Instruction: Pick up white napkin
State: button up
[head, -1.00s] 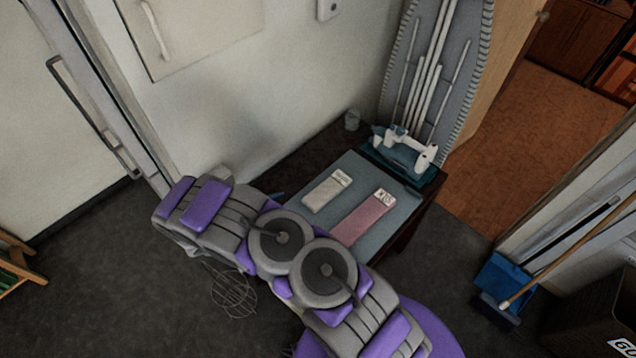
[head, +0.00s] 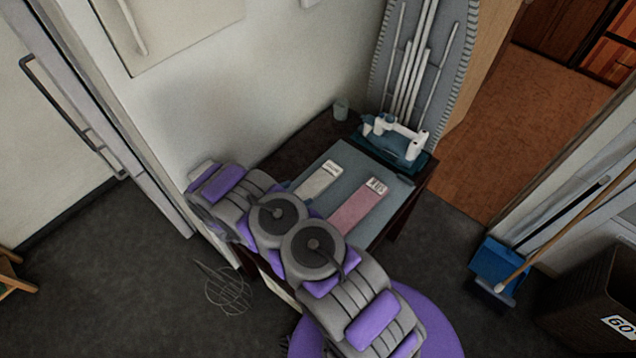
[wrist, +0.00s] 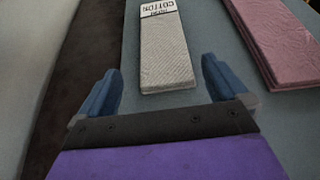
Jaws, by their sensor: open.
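The white napkin (wrist: 167,50) is a folded strip with a printed label at its far end. It lies flat on a grey-blue mat on a dark table. In the head view the white napkin (head: 320,180) shows beyond my arm, its near end close to the arm. In the wrist view my gripper (wrist: 160,90) is open and empty, with one blue finger on each side of the napkin's near end. The fingers look apart from the napkin. I cannot tell their height above the mat. In the head view the gripper is mostly hidden behind my arm.
A pink folded napkin (head: 359,204) lies right of the white one; it also shows in the wrist view (wrist: 275,40). A glass (head: 341,109) is at the back. A wall borders the table's left side.

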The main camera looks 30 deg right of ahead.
aim_at(308, 190)
jog(key=shift+s+f+b+x, duration=0.15)
jog(key=shift+b+x, duration=0.1)
jog(key=shift+x, duration=1.1)
jog(key=shift+s+f+b+x, duration=0.1)
jog(key=shift+b+x, duration=0.15)
jog(key=shift+x, duration=1.15)
jog(key=shift+c, duration=0.3)
jog(key=shift+s, duration=0.1)
jog(key=c, duration=0.8)
